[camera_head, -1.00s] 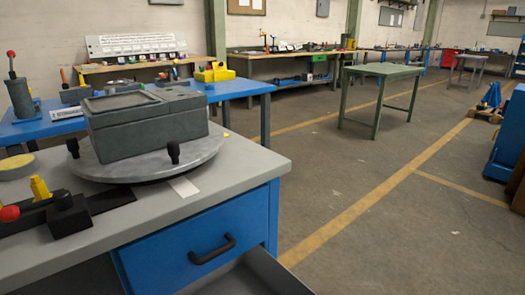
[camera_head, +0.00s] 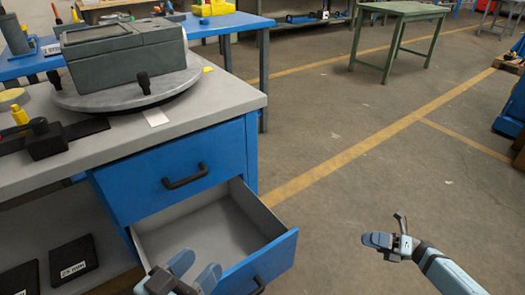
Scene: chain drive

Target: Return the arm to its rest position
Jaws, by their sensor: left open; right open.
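My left gripper (camera_head: 190,270) is at the bottom of the head view, in front of the open lower drawer (camera_head: 205,228) of the blue and grey workbench. Its light blue-grey fingers are apart and I see nothing between them. The drawer's pull handle is just to its right; whether they touch I cannot tell. My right gripper (camera_head: 386,233) is at the lower right, over bare floor and clear of the bench. It is open and empty, and its arm comes in from the lower right corner.
The upper drawer (camera_head: 215,152) is shut. A grey-green box (camera_head: 120,55) stands on a round plate (camera_head: 105,98) on the bench top. Black blocks (camera_head: 73,259) lie on the shelf below. A green table (camera_head: 402,10) stands farther back.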

